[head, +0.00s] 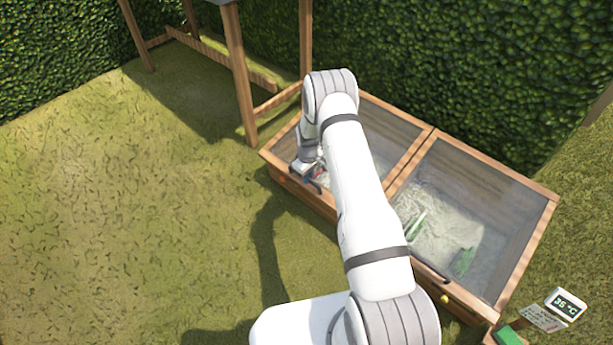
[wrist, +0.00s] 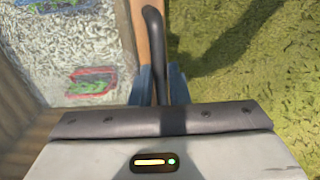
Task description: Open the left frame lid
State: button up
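The left frame lid (head: 385,120) is a glazed panel with a wooden rim, lying down on the left half of the wooden cold frame. Its dark bar handle (wrist: 153,45) is on the front edge and also shows in the head view (head: 314,186). My gripper (wrist: 160,85) is at this handle, with one blue finger on each side of it. The fingers are close together and appear shut on the bar; the grey gripper body hides part of the contact. In the head view, my arm covers part of the left lid.
The right frame lid (head: 495,180) is down, with its own dark handle (head: 430,268) and a yellow knob (head: 445,298). A thermometer display (head: 566,304) stands at lower right. A wooden post (head: 240,75) rises behind left. Grass at left is open.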

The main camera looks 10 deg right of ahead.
grip_shut()
